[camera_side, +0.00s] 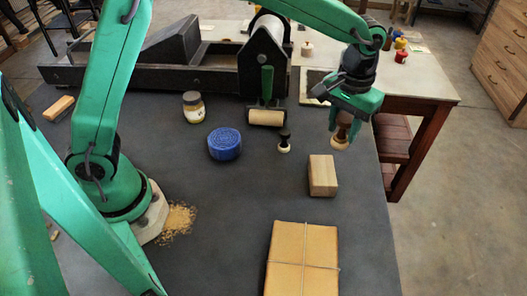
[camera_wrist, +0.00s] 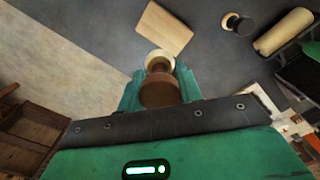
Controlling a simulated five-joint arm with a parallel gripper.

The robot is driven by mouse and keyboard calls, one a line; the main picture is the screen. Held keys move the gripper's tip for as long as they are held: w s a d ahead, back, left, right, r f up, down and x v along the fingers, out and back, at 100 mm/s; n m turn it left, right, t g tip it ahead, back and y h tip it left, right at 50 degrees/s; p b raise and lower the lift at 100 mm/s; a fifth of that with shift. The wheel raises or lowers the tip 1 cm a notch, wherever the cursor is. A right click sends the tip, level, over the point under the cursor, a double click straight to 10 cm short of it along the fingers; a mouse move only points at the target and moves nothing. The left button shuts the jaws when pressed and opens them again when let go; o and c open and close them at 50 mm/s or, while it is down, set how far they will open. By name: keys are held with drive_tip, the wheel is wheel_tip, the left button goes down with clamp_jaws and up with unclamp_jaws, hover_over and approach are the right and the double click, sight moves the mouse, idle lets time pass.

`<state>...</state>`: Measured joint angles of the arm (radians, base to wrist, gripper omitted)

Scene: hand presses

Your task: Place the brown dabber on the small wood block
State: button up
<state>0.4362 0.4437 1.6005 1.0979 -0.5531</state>
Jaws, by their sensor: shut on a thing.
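My gripper (camera_side: 352,112) is shut on the brown dabber (camera_side: 342,137) and holds it with its pale pad downward, near the table's right edge. The small wood block (camera_side: 322,176) sits on the dark table, nearer the side camera than the dabber. In the wrist view, the dabber (camera_wrist: 160,92) stands between the green fingers (camera_wrist: 158,84), its round brown top toward the camera and part of its pale pad showing beyond. The wood block (camera_wrist: 164,28) shows just past the pad, apart from it in the picture. The dabber's grip area is partly hidden by the fingers.
A black-handled dabber (camera_side: 284,143) and a roller with a green handle (camera_side: 265,116) stand left of my gripper. A blue round tin (camera_side: 224,145), a jar (camera_side: 193,107), a tied parcel (camera_side: 302,262) and a black press (camera_side: 190,62) share the table (camera_side: 215,220).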

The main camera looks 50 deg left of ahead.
drive_tip(key=s+d+r+m, duration=0.1)
drive_tip(key=s+d+r, duration=0.15)
drive_tip(key=s, duration=0.25)
drive_tip(key=s+d+r, duration=0.1)
drive_tip(key=s+d, duration=0.2)
drive_tip(key=s, duration=0.3)
hover_over(323, 170)
drive_tip(key=shift+f, duration=5.45)
drive_tip(key=shift+f, duration=0.15)
drive_tip(key=o, duration=1)
drive_tip(key=shift+o, duration=0.2)
wheel_tip(323, 170, up, 12)
